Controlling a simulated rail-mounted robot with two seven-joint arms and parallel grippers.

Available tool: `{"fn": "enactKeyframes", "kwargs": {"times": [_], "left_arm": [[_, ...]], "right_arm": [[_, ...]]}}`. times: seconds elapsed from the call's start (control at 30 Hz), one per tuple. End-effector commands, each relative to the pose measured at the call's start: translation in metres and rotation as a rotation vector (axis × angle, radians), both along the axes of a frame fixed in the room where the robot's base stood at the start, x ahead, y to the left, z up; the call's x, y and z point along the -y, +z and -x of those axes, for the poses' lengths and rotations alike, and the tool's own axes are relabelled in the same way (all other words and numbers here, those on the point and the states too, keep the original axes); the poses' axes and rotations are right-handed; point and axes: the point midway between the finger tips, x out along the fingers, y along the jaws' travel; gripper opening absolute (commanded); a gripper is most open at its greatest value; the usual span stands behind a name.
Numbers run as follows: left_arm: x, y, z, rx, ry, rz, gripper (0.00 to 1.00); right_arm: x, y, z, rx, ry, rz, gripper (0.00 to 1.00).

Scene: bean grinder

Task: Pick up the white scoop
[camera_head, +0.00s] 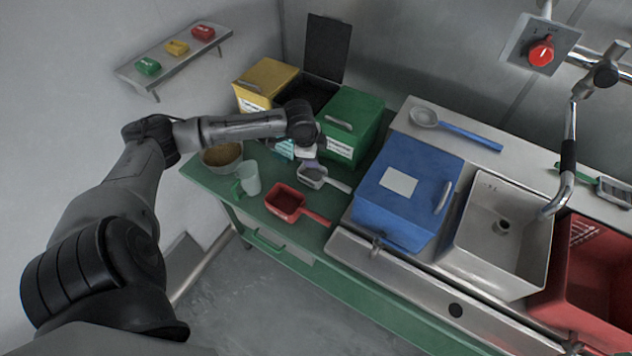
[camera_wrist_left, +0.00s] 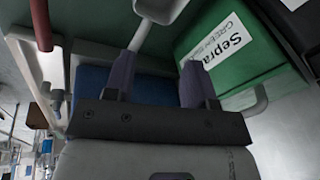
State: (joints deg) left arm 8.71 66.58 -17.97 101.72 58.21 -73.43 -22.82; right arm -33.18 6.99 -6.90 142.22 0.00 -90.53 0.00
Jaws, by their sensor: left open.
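The white scoop (camera_head: 312,176) lies on the green table, its handle pointing right. Its pale bowl edge (camera_wrist_left: 160,8) shows at the top of the left wrist view, partly cut off by the frame. My left gripper (camera_head: 309,161) is just above and behind the scoop bowl in the head view, its fingers partly hidden. In the left wrist view the left gripper (camera_wrist_left: 158,82) has its two fingers spread with nothing held between them. Contact with the scoop cannot be told. My right gripper is in neither view.
A red scoop (camera_head: 285,202) lies just in front. A green bin (camera_head: 352,120) stands close behind, a blue bin (camera_head: 405,190) to the right. A pale green cup (camera_head: 250,180) and a bowl (camera_head: 222,156) stand left. A blue-handled ladle (camera_head: 468,136) lies on the back ledge.

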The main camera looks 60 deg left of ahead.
Motion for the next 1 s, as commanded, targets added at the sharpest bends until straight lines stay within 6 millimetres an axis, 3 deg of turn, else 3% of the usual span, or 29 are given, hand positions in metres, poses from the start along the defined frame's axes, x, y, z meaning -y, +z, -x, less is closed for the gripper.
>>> {"fn": "enactKeyframes", "kwargs": {"times": [0.07, 0.2, 0.47, 1.0], "left_arm": [[0.004, -0.01, -0.001, -0.006, -0.052, 0.104, 0.51], [0.022, -0.007, -0.009, 0.061, -0.214, 0.226, 0.51], [0.029, -0.008, -0.017, 0.128, -0.4, 0.19, 0.51], [0.048, -0.077, -0.042, 0.127, -0.414, 0.184, 0.51]], "right_arm": [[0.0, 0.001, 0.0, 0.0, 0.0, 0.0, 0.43], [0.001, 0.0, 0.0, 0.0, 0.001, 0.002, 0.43], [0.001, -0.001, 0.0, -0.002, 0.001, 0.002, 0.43], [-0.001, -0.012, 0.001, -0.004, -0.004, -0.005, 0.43]]}}
